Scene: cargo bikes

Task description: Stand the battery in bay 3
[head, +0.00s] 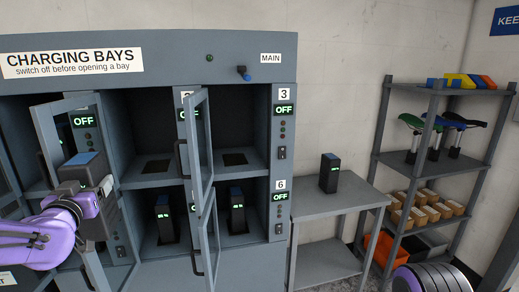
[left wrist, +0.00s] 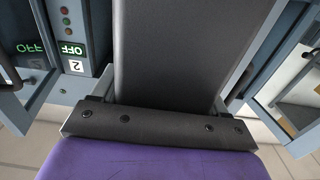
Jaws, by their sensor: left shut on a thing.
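My left gripper (head: 100,200) is shut on a dark grey battery (head: 82,172) with a blue top, held up in front of the left part of the charging cabinet. In the left wrist view the battery (left wrist: 165,50) fills the middle between the fingers. Bay 3 (head: 240,120), beside the label 3, is open and empty, with a dark slot (head: 234,159) in its floor. Its display (head: 284,109) reads OFF. An open door (head: 198,145) stands out at its left side. The battery is left of this door, outside the bays. My right gripper is not in view.
The middle upper bay (head: 152,125) is open and empty. Batteries stand in the lower bays (head: 165,220) (head: 237,213); a lower door (head: 208,245) stands open. Another battery (head: 329,173) is on the side table (head: 330,203). A shelf rack (head: 440,150) stands at right.

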